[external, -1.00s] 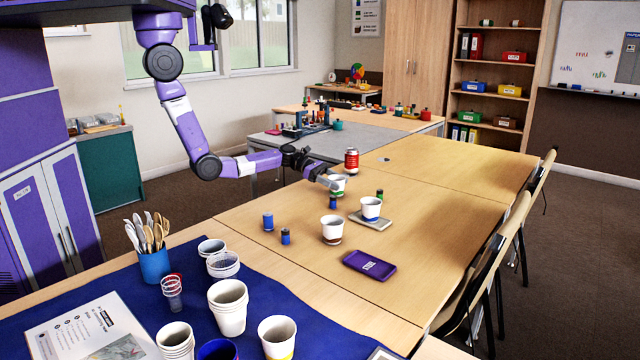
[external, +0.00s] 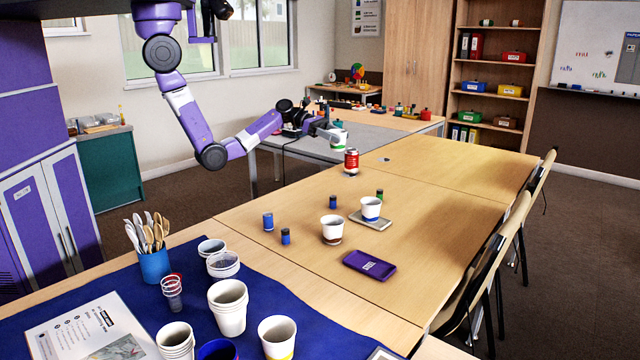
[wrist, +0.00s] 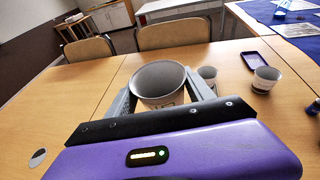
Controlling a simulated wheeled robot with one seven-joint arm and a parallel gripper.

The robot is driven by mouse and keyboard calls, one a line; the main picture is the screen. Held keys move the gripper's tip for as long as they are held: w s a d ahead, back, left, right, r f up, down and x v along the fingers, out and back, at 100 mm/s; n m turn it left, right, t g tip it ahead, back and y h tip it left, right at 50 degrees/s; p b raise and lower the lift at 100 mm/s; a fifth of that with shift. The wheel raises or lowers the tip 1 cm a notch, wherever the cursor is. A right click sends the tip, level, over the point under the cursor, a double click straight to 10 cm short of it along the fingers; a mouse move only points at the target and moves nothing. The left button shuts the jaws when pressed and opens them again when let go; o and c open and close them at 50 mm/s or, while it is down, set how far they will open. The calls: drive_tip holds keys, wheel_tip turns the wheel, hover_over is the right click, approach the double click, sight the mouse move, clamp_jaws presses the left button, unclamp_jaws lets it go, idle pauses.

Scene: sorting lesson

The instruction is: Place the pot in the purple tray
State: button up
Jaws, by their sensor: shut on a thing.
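My gripper (external: 327,131) is shut on a white pot with a green band (external: 338,140), held upright above the far end of the table. In the wrist view the same pot (wrist: 160,84) sits between the two fingers, its open rim facing the camera. The purple tray (external: 370,264) lies flat and empty on the near part of the table, well away from my gripper. It also shows in the wrist view (wrist: 258,61), to the right of the held pot.
A brown-banded pot (external: 332,230) stands beside the purple tray. A blue-banded pot (external: 371,208) stands on a grey tray (external: 384,222). A red can (external: 351,162) stands below the held pot in the picture. Small blue cylinders (external: 268,221) and a green one (external: 379,193) are scattered about.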

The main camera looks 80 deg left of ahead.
drive_tip(key=shift+r, duration=0.65)
drive_tip(key=w+d+m+g+h+b, duration=0.1)
drive_tip(key=w+d+m+g+h, duration=0.1)
drive_tip(key=d, duration=1.1)
drive_tip(key=w+d+m+g+h+b, duration=0.1)
drive_tip(key=w+d+m+g+h, duration=0.1)
drive_tip(key=d, duration=1)
drive_tip(key=b, duration=0.2)
hover_over(378, 270)
drive_tip(key=shift+t+y, duration=0.3)
drive_tip(key=shift+t, duration=0.1)
wheel_tip(378, 270, down, 19)
drive_tip(key=b, duration=0.4)
drive_tip(key=shift+w+a+f, duration=0.1)
drive_tip(key=shift+f, duration=0.1)
drive_tip(key=shift+f+b, duration=0.1)
drive_tip(key=shift+b, duration=0.2)
drive_tip(key=shift+f, duration=0.15)
drive_tip(key=o, duration=1.3)
